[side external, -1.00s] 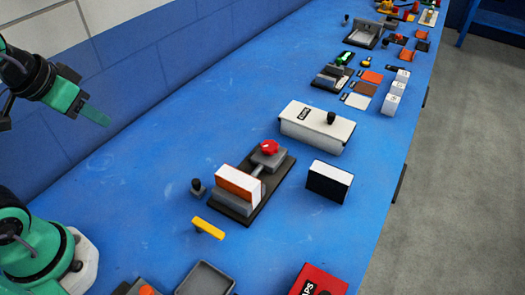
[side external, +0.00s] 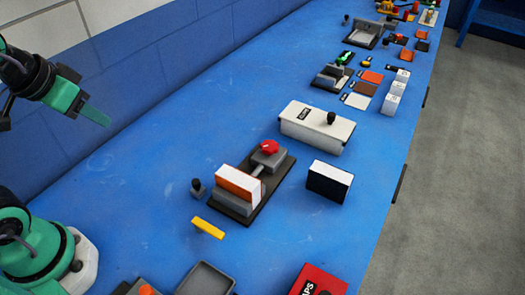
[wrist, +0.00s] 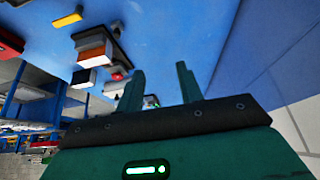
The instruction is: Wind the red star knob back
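The red star knob (side external: 269,146) sits on a grey block at the far end of a dark clamp fixture (side external: 241,208) on the blue table. A white and orange panel block (side external: 238,184) stands in the fixture at its near end. My gripper (side external: 104,112) is raised at the upper left, well apart from the fixture. In the wrist view my gripper (wrist: 160,88) shows two green fingers spread apart with nothing between them. The knob (wrist: 117,77) shows small beyond the fixture there.
A white lidded box (side external: 312,130) with a black knob stands behind the fixture. A black and white block (side external: 329,181) stands to its right. A yellow bar (side external: 208,228) and a small black-knobbed peg (side external: 198,188) lie near its left side. A red box (side external: 318,280) stands in front.

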